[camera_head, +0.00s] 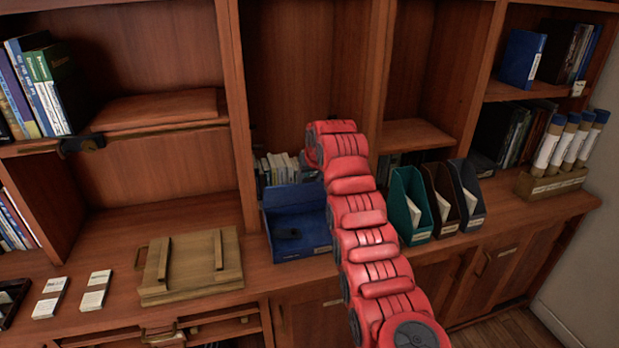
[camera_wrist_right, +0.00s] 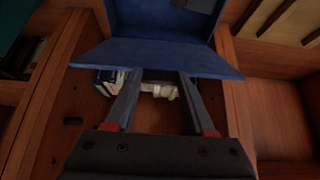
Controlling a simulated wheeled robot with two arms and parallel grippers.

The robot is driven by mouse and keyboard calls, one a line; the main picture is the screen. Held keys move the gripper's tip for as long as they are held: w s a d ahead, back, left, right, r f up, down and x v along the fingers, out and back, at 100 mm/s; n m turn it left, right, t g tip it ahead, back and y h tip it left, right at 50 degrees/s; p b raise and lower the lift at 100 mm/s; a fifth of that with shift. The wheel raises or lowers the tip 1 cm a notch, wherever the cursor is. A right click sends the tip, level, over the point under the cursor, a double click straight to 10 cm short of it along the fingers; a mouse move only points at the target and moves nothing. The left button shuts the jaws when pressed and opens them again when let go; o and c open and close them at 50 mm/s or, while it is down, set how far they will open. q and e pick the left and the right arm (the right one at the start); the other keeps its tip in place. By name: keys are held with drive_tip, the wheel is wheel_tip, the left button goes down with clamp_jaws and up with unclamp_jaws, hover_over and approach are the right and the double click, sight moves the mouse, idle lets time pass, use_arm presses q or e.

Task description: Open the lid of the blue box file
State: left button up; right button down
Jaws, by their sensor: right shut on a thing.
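The blue box file (camera_head: 300,248) lies on the wooden counter left of my right arm, with a dark fitting inside. Its lid (camera_head: 290,197) stands raised at the back, so the inside shows. The right wrist view shows the blue lid (camera_wrist_right: 155,58) close up, with part of the file (camera_wrist_right: 165,15) beyond it. My right gripper (camera_wrist_right: 158,82) has its two fingers apart, with the tips reaching behind the lid panel and partly hidden by it. It is shut on the lid. In the head view my red right arm hides most of this gripper. My left gripper is not in view.
A wooden board with slats (camera_head: 190,265) lies left of the file. Teal (camera_head: 408,205), brown (camera_head: 441,200) and dark blue (camera_head: 467,197) magazine holders stand to the right. Small books (camera_head: 277,167) stand behind the file. Upright shelf dividers (camera_head: 237,110) flank the bay.

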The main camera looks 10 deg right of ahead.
drive_tip(key=shift+r, duration=0.1)
drive_tip(key=shift+c, duration=1.2)
unclamp_jaws()
drive_tip(key=b+v, duration=0.5)
drive_tip(key=v, duration=1.2)
drive_tip(key=shift+s, duration=0.15)
drive_tip(key=shift+r, duration=0.1)
